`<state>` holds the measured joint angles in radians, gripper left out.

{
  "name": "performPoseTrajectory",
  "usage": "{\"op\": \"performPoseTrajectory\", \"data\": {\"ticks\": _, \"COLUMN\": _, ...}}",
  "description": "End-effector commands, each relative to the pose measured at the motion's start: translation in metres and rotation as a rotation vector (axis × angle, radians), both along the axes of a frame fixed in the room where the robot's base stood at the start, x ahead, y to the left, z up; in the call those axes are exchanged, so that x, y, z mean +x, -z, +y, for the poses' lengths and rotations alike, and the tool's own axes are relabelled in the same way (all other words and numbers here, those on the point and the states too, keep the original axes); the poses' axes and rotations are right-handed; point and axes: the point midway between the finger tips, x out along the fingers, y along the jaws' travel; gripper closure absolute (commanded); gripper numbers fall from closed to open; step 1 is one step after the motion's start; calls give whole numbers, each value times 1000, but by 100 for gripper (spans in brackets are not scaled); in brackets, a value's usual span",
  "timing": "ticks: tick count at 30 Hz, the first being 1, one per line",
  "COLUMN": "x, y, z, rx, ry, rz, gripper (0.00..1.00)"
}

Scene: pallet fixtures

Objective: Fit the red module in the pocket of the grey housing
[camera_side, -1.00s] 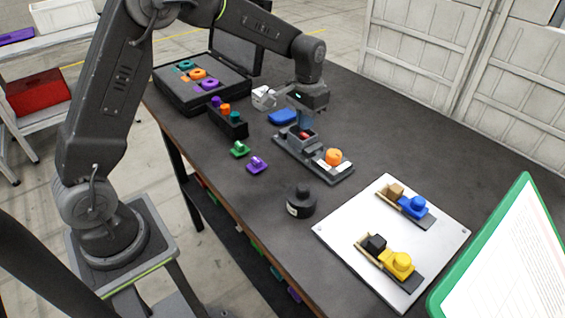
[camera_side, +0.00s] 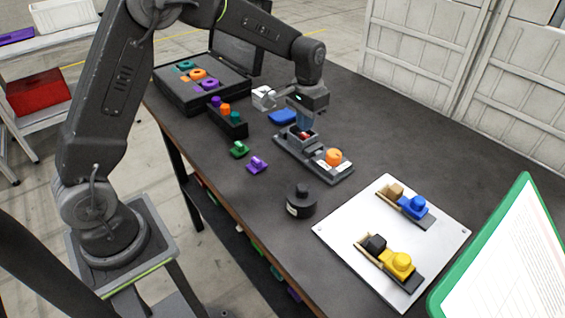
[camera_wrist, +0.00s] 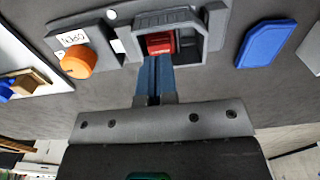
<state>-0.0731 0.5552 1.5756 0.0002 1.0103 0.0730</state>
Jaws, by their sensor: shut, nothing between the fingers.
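The red module (camera_wrist: 161,43) sits inside the pocket of the grey housing (camera_wrist: 212,30); in the side view a bit of the red module (camera_side: 305,135) shows within the housing's walls. Whether it is fully seated I cannot tell. My gripper (camera_wrist: 155,57) is shut and empty, its blue fingertips together right at the near side of the red module, close to or touching it. In the side view my gripper (camera_side: 302,124) points down at the pocket of the housing (camera_side: 289,148).
An orange knob (camera_wrist: 80,62) stands on the fixture beside the housing. A blue block (camera_wrist: 266,43) lies on the other side. A black round weight (camera_side: 301,203) and a white plate (camera_side: 340,240) with two small assemblies are nearer the table's front.

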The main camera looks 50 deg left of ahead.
Motion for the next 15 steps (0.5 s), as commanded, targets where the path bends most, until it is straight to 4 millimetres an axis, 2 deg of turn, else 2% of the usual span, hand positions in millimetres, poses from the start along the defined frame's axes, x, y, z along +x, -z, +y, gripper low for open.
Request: {"op": "performPoseTrajectory", "data": {"ticks": 15, "x": 0, "y": 16, "z": 0, "rx": 0, "ry": 0, "rz": 1, "gripper": 100}}
